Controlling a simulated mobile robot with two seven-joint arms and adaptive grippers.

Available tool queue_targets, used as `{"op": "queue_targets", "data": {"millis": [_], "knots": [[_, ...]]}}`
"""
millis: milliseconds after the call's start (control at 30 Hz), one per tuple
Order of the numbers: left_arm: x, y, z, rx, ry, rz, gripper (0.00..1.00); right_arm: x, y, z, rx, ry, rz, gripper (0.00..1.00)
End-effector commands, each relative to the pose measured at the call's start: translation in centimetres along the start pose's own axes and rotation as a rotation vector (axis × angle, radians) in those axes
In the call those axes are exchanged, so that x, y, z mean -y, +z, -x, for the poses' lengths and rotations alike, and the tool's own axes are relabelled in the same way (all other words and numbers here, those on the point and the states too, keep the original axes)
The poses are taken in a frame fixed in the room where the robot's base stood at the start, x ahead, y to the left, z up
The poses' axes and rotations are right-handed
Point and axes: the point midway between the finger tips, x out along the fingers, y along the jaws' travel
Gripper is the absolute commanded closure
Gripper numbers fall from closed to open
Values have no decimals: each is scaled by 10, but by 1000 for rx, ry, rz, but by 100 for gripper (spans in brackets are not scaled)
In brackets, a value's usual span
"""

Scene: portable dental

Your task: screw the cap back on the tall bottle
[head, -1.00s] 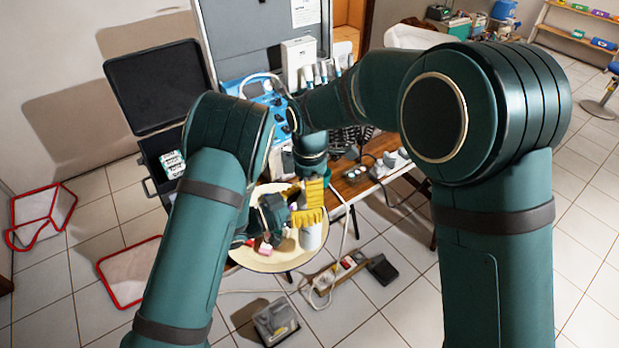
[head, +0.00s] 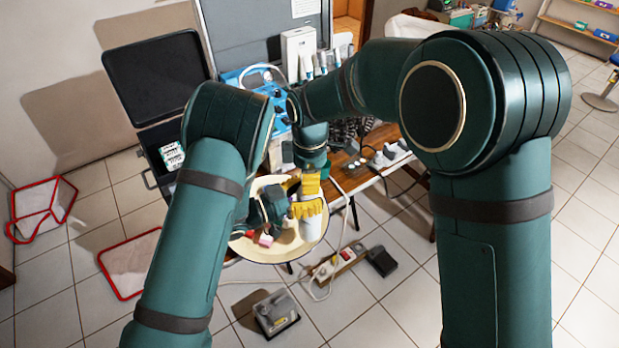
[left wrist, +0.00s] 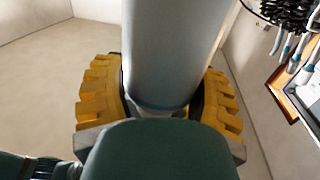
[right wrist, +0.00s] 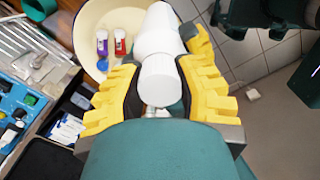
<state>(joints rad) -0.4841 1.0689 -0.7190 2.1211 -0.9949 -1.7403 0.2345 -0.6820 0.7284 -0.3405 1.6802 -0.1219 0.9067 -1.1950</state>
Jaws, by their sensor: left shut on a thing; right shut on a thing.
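The tall white bottle (head: 313,228) stands roughly upright over a cream basin in the head view. My left gripper (head: 308,208) is shut around its body, which fills the middle of the left wrist view (left wrist: 172,50). My right gripper (head: 311,185) points down from above and is shut on the white cap (right wrist: 160,80) at the bottle's top. In the right wrist view the bottle's body (right wrist: 160,30) extends away beyond the cap, roughly in line with it. The thread is hidden, so I cannot tell how far the cap is seated.
The round cream basin (head: 250,250) lies below the grippers, with small red-labelled and blue-labelled bottles (right wrist: 120,42) inside. A blue dental unit (head: 272,95) and a wooden table (head: 352,182) stand behind. An open black case (head: 155,80) is at left.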

Motion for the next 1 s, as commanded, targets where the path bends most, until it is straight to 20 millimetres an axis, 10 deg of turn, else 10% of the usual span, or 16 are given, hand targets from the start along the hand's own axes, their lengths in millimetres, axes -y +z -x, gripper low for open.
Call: {"op": "queue_targets", "data": {"millis": [1000], "knots": [[0,0,0,-1,1,0,100,0,0,-1,0,0,-1777,100]]}}
